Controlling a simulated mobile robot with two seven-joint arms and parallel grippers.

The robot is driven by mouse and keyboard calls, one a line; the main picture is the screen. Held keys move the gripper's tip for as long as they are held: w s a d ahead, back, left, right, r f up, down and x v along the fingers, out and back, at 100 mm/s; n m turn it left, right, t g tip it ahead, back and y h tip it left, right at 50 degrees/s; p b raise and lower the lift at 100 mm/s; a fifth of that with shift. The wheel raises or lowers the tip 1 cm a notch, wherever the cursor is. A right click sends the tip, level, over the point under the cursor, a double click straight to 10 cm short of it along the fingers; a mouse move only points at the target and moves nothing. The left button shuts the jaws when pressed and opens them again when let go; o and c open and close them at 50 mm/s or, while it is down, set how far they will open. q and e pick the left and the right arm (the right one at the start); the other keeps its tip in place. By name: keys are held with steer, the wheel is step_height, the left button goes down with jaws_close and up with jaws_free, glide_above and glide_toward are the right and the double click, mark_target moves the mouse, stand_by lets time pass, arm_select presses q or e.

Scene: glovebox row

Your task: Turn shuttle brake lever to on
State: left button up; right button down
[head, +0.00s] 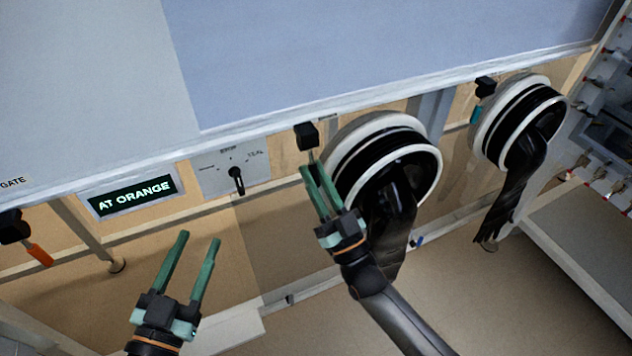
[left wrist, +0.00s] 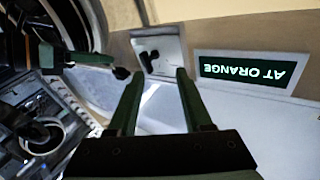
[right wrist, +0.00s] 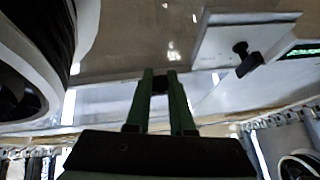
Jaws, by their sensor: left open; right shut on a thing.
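A lever (head: 312,157) hangs from a black mount (head: 307,135) under the cabinet's front edge, left of the middle glove port; I read no label on it. My right gripper (head: 315,169) is shut on this lever, and its fingers hide most of it. In the right wrist view a dark piece (right wrist: 160,85) sits between the fingertips. My left gripper (head: 200,238) is open and empty, below and left of the selector panel. Its parted fingers also show in the left wrist view (left wrist: 157,75).
A selector panel (head: 208,182) carries a black knob (head: 237,180) pointing down. A display (head: 132,194) reads "AT ORANGE". An orange-handled lever (head: 39,254) hangs at far left, a teal-handled one (head: 476,111) at right. Black-and-white glove ports (head: 385,130) protrude near my right arm.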

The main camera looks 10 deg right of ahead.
arm_select(q)
steer(key=shift+m+t+h, duration=0.6)
steer(key=shift+t+h, duration=0.2)
steer(key=shift+s+d+r, duration=0.1)
steer(key=shift+s+r, duration=0.05)
steer(key=shift+r, duration=0.95)
steer(key=shift+s+d+r, duration=0.1)
steer(key=shift+s+r, duration=0.05)
steer(key=shift+r, duration=0.95)
